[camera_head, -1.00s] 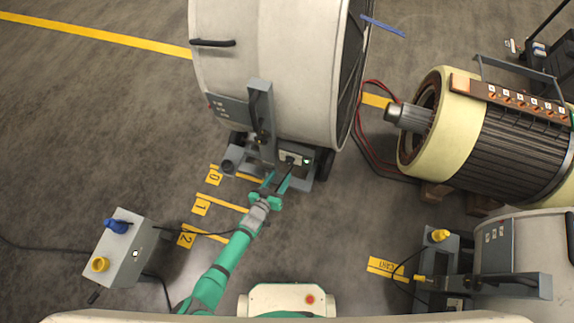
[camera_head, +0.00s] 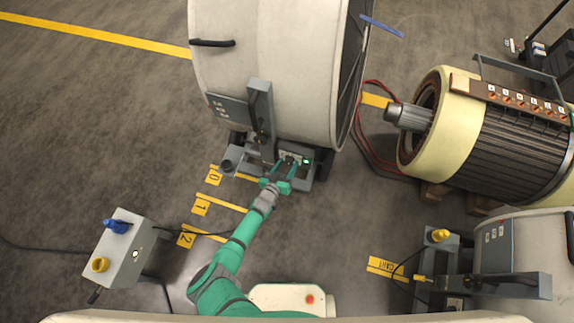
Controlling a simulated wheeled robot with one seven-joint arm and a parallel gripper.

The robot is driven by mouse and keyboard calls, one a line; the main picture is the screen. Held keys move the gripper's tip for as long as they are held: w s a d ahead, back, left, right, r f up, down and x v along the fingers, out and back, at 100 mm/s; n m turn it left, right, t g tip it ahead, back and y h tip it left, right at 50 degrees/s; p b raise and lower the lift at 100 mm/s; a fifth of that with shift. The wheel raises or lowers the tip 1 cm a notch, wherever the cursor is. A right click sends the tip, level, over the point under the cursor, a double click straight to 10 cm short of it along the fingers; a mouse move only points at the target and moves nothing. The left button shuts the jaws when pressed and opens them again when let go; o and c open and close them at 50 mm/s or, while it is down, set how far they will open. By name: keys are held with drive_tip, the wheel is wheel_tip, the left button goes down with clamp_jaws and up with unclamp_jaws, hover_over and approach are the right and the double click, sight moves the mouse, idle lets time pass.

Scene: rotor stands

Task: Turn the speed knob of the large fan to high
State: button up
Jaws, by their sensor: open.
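The large fan (camera_head: 265,70) is a big white drum standing on a grey base at the top middle of the head view. A small control panel (camera_head: 306,161) with a green light sits low on its base. My gripper (camera_head: 285,166) is open, with its fingers reaching to the front of that panel. The speed knob is hidden or too small to make out between the fingertips, so I cannot tell whether they touch it.
A cream motor (camera_head: 490,135) stands to the right. A smaller machine (camera_head: 510,255) is at lower right. A grey box (camera_head: 128,250) with blue and yellow knobs stands at lower left. Yellow floor marks (camera_head: 205,204) numbered 0, 1 and 2 lie left of my arm.

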drive_tip(key=shift+c, duration=0.6)
drive_tip(key=c, duration=0.9)
drive_tip(key=shift+m+y, duration=0.8)
drive_tip(key=shift+m, duration=0.2)
drive_tip(key=shift+m+t+y, duration=0.5)
drive_tip(key=shift+m+y, duration=0.3)
drive_tip(key=shift+m, duration=0.8)
drive_tip(key=o, duration=1)
drive_tip(key=shift+d, duration=0.15)
